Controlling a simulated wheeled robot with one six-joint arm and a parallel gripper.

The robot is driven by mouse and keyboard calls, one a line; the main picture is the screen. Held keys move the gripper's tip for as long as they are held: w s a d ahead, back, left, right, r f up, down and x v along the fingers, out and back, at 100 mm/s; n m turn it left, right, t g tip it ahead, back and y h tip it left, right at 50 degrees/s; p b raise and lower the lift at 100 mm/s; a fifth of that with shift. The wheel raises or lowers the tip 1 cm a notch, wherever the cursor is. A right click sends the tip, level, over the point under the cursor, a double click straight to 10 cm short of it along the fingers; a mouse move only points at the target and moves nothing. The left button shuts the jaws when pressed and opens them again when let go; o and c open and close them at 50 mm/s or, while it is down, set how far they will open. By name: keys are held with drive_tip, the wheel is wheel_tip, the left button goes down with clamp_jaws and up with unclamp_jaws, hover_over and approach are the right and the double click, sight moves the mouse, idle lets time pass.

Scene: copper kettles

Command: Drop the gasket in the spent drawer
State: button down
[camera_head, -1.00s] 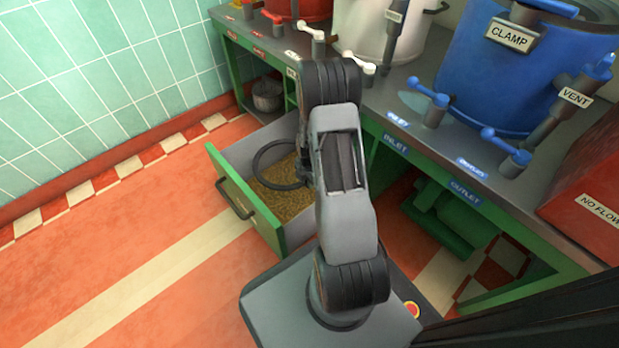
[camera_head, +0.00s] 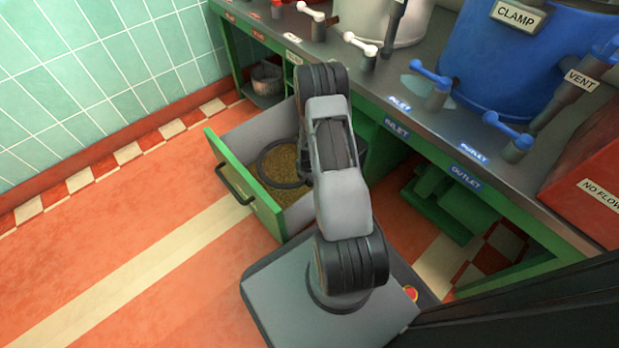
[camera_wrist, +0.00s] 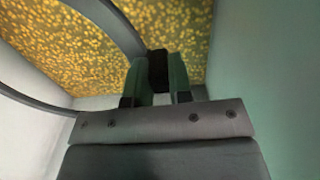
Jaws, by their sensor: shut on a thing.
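The gasket is a dark ring (camera_head: 261,166). In the head view it is inside the open drawer, low over the yellow-brown grains in it. In the wrist view its dark band (camera_wrist: 112,20) curves across the upper left, and part of it runs along the left side. My gripper (camera_wrist: 157,74) is shut on the ring's edge, a dark piece showing between its two green-grey fingers. The drawer has a green front (camera_head: 243,187) and grey walls. In the head view my arm hides most of my gripper and the drawer's right part. Whether the ring touches the grains I cannot tell.
The drawer slides out of a green bench with a grey top (camera_head: 330,50). Kettles stand on it, including a blue one (camera_head: 520,70) with valve handles. A red box (camera_head: 590,185) is at the right. Open floor (camera_head: 130,270) lies left of the drawer.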

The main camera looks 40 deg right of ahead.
drive_tip(key=c, duration=0.9)
unclamp_jaws()
drive_tip(key=shift+c, duration=0.2)
wheel_tip(320, 180, up, 14)
drive_tip(key=p, duration=0.6)
drive_tip(key=shift+f, duration=0.1)
